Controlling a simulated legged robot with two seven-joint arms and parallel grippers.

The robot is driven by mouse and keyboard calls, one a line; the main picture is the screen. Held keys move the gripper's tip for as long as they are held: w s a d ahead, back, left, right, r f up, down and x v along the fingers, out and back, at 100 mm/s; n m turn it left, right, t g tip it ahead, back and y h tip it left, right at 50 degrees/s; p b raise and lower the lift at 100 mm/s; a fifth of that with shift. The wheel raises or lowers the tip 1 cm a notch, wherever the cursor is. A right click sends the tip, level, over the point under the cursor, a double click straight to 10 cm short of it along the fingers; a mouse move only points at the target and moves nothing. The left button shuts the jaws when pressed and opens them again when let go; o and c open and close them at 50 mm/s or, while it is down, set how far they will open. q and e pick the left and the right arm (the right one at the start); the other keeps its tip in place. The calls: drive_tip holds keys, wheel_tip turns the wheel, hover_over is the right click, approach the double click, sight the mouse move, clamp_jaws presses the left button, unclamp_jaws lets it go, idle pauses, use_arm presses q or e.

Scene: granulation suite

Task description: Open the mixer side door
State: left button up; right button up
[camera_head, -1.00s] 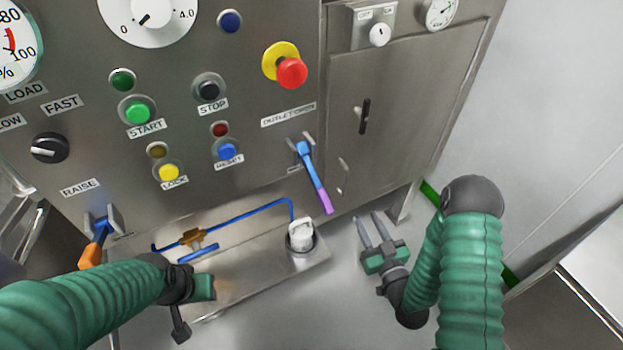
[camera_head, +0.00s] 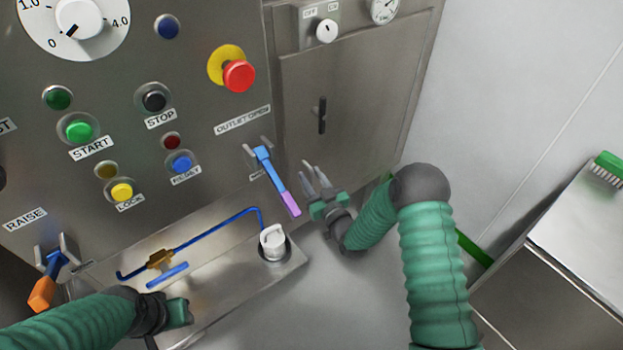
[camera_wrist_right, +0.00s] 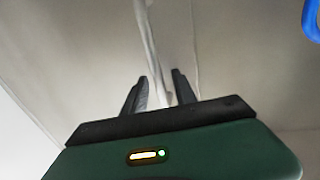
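The mixer side door (camera_head: 365,85) is a flat steel panel right of the control panel and looks closed. A black latch handle (camera_head: 322,115) stands upright on it. My right gripper (camera_head: 313,168) is open in front of the door's lower left, just right of the blue and purple outlet lever (camera_head: 275,180). In the right wrist view, a pale upright bar (camera_wrist_right: 150,45) lies ahead of and between my open right fingers (camera_wrist_right: 158,88). I cannot tell whether they touch it. My left gripper (camera_head: 178,312) is low at the left, with its fingers not clearly visible.
A steel ledge (camera_head: 215,290) carries a blue pipe (camera_head: 215,228) and a white cap (camera_head: 273,242). The red emergency button (camera_head: 239,76) and coloured buttons cover the panel. A steel cabinet (camera_head: 560,240) with a green brush (camera_head: 608,168) stands at the right. Floor between is clear.

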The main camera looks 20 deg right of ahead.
clamp_jaws()
idle(1.4)
